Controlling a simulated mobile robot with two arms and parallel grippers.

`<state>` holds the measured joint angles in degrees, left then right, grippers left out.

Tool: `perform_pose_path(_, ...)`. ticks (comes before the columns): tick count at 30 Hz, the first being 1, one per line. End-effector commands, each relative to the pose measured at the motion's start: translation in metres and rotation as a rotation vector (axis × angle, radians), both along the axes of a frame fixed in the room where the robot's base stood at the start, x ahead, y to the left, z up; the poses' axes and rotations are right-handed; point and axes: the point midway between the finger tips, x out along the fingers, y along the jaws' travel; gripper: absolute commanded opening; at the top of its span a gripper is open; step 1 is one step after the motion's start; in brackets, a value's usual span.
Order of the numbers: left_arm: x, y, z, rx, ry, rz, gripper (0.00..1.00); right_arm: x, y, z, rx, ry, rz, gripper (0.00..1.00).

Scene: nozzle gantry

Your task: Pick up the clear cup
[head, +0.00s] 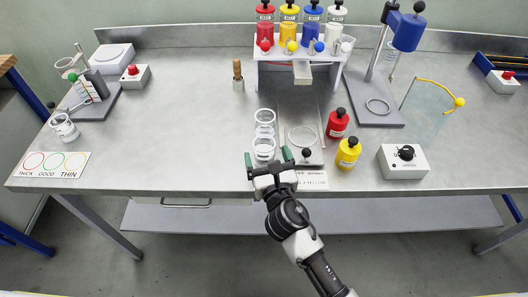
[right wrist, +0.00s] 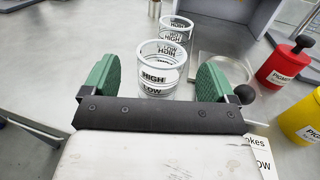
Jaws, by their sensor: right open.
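Two clear cups stand upright in a row at the table's front middle. The nearer clear cup (head: 264,147) has HIGH and LOW marks and shows large in the right wrist view (right wrist: 161,68). The farther clear cup (head: 265,116) stands just behind it, and also shows in the right wrist view (right wrist: 176,28). My right gripper (head: 267,157) is open, its green fingers pointing at the nearer cup. In the right wrist view this cup appears between the fingers (right wrist: 157,80), with a gap on each side; I cannot tell how deep it sits. My left gripper is not in view.
A plate with a clear ring (head: 302,137) and black knob lies just right of the cups. A red bottle (head: 338,123) and a yellow bottle (head: 348,152) stand farther right. The bottle gantry (head: 300,61) is behind. The table left of the cups (head: 180,130) is clear.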

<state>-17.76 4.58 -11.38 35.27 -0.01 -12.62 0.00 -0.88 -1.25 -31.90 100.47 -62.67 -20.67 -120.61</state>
Motion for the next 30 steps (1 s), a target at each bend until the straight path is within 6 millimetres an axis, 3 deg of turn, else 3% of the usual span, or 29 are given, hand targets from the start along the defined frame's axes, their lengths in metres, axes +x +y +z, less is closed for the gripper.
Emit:
perform_pose_path(7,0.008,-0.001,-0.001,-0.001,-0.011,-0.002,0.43,0.035,0.007,-0.004,0.002,0.000,-0.001,0.87)
perform_pose_path(16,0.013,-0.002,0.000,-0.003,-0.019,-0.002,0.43,0.039,0.007,-0.005,0.001,0.001,0.000,0.87)
perform_pose_path(27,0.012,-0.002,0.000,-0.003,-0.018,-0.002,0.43,0.039,0.007,-0.005,0.001,0.001,0.000,0.32)
perform_pose_path(30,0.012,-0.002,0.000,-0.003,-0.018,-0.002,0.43,0.039,0.007,-0.004,0.001,0.000,0.000,0.31)
